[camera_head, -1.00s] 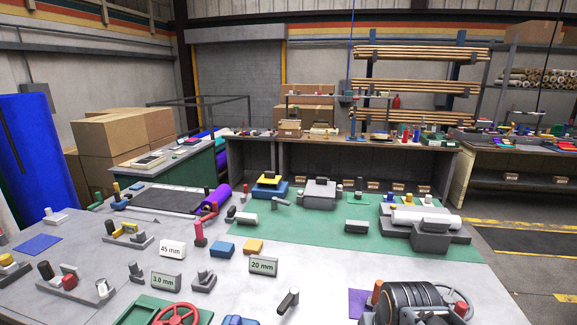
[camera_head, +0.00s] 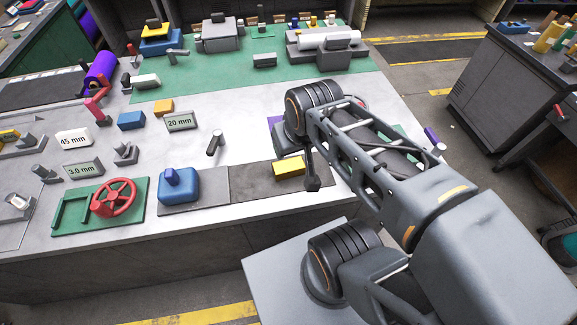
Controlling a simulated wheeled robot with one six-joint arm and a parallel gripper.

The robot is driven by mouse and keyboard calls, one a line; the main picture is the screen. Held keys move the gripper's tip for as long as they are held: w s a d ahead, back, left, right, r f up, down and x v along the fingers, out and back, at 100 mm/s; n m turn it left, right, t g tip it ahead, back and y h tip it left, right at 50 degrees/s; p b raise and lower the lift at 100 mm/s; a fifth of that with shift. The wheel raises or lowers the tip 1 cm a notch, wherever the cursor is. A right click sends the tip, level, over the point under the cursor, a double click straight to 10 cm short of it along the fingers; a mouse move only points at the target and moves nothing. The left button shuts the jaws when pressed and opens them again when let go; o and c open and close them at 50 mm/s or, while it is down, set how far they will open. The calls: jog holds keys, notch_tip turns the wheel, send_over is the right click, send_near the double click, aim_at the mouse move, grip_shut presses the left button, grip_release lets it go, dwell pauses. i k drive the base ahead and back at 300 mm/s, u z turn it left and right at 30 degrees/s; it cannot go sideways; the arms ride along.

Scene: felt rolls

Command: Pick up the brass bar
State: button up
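A small yellow block (camera_head: 289,168), which looks like the brass bar, lies on a dark grey mat (camera_head: 240,184) near the front edge of the bench. My arm reaches in from the lower right, and its far end is just above and right of the block. A dark link with a rounded tip hangs close beside the block's right end. I cannot make out two gripper fingers, so whether my gripper is open or shut does not show. The block appears to rest on the mat, not held.
A blue block with a knob (camera_head: 179,186) sits on the mat's left end. A red handwheel (camera_head: 114,198) on a green plate stands farther left. A 20 mm sign (camera_head: 181,122) and a short grey-handled piece (camera_head: 214,143) stand behind the mat. The bench's front edge is close.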

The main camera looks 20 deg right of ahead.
aim_at(295, 167)
jog(key=k, duration=1)
jog(key=u, duration=1.25)
jog(key=i, duration=1.15)
jog(key=z, duration=1.85)
